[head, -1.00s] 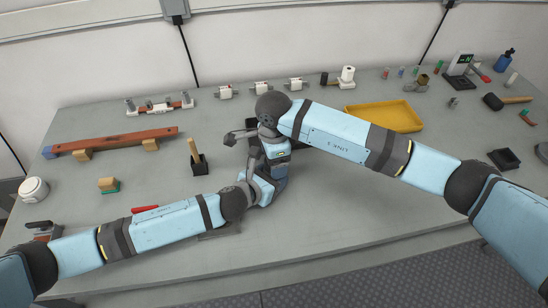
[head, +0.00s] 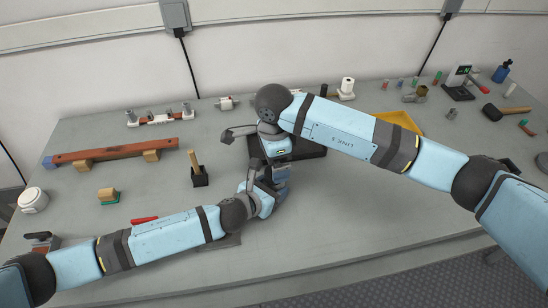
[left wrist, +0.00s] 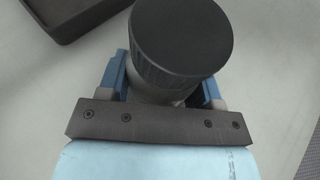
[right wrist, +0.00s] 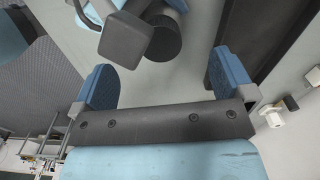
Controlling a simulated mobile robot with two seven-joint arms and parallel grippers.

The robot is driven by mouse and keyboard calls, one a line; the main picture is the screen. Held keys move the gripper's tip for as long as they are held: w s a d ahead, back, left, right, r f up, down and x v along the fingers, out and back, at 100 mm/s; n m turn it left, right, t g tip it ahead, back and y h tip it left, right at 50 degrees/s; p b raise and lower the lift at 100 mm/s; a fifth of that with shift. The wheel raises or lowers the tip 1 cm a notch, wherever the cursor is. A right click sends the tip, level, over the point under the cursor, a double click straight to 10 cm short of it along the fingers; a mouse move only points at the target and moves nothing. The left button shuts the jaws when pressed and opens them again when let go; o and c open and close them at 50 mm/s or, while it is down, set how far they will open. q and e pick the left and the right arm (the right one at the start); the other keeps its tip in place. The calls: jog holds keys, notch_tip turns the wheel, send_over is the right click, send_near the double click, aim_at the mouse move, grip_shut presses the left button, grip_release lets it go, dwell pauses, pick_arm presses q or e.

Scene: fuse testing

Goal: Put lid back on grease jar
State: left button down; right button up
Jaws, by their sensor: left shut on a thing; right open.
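The grease jar, a grey cylinder (left wrist: 160,95), is between the blue fingers of my left gripper (left wrist: 165,92) in the left wrist view. The lid, black and ribbed (left wrist: 182,38), sits over the jar's top; I cannot tell how tightly. In the head view my left gripper (head: 277,174) is close to the right gripper, and the jar is hidden by the arms. My right gripper (right wrist: 160,75) is open, with nothing between its fingers. Just beyond its fingertips a dark round shape (right wrist: 167,42), maybe the lid, shows partly behind a dark block.
A black tray (head: 314,149) lies behind the grippers, and a yellow tray (head: 405,120) is at the right. A wooden-handled tool in a black holder (head: 199,179) stands to the left. A white jar (head: 33,200) is far left. The front right table is clear.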

notch_tip(320, 180, up, 12)
dwell(0.4)
pick_arm(q)
jog(key=shift+c, duration=1)
grip_release()
jog(key=p+v, duration=0.1)
jog(key=v, duration=1.3)
jog(key=shift+f, duration=0.1)
pick_arm(e)
jog(key=shift+r, duration=0.45)
